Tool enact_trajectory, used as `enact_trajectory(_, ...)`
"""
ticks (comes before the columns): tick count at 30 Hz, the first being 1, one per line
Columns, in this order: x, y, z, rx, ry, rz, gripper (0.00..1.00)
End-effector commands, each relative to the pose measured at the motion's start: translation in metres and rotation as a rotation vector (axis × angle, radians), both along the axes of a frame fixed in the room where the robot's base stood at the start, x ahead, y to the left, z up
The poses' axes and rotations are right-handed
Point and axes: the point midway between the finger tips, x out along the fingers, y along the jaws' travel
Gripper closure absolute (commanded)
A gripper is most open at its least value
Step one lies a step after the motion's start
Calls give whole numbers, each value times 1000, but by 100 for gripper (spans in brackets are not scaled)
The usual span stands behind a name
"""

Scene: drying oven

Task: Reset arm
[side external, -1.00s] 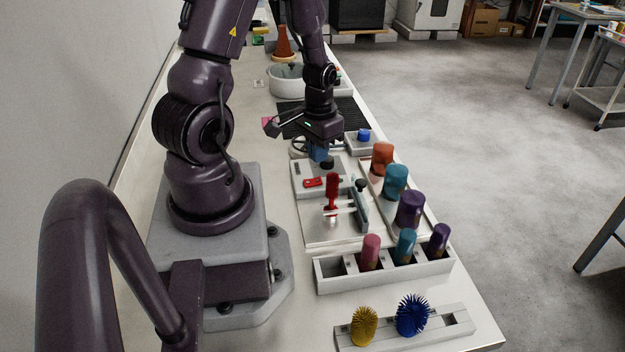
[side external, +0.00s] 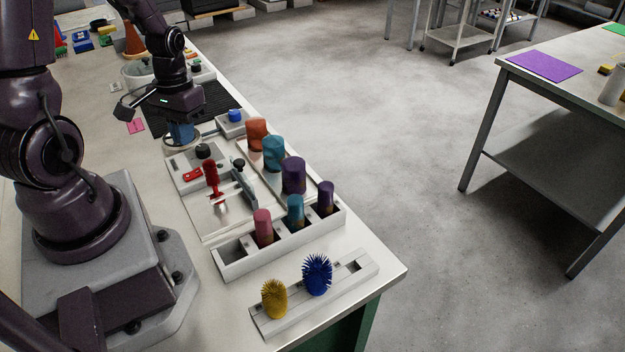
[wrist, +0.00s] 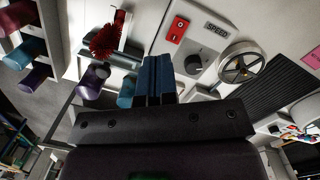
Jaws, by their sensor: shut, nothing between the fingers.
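My gripper (side external: 181,132) hangs over the bench at the left of the side external view. Its blue fingers are closed together with nothing between them, and they also show shut in the wrist view (wrist: 157,78). It is above the area beside the grey control box (wrist: 190,45), which has a SPEED label, a red switch (wrist: 178,30) and a black knob (wrist: 195,65). A metal wheel (wrist: 241,66) lies next to that box. Whether the fingertips touch anything below is unclear.
Orange (side external: 256,134), teal (side external: 273,152) and purple (side external: 293,175) cylinders stand near the bench's right edge. A red brush (side external: 211,178) is near the box. A compartment rack (side external: 235,268) and a slotted holder (side external: 340,284) with spiky brushes stand in front. A black mat (side external: 218,100) lies behind.

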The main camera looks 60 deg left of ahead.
Motion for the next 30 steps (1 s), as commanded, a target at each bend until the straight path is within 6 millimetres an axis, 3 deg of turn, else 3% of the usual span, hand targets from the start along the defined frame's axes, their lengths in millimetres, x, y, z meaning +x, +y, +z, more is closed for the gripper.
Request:
enact_trajectory(9, 24, -67, 106, 100, -153, -188, 100)
enact_trajectory(18, 13, -138, 185, 172, -424, -436, 100)
enact_trajectory(24, 7, -161, 211, 187, -562, -541, 100)
enact_trajectory(30, 7, -165, 212, 183, -573, -562, 100)
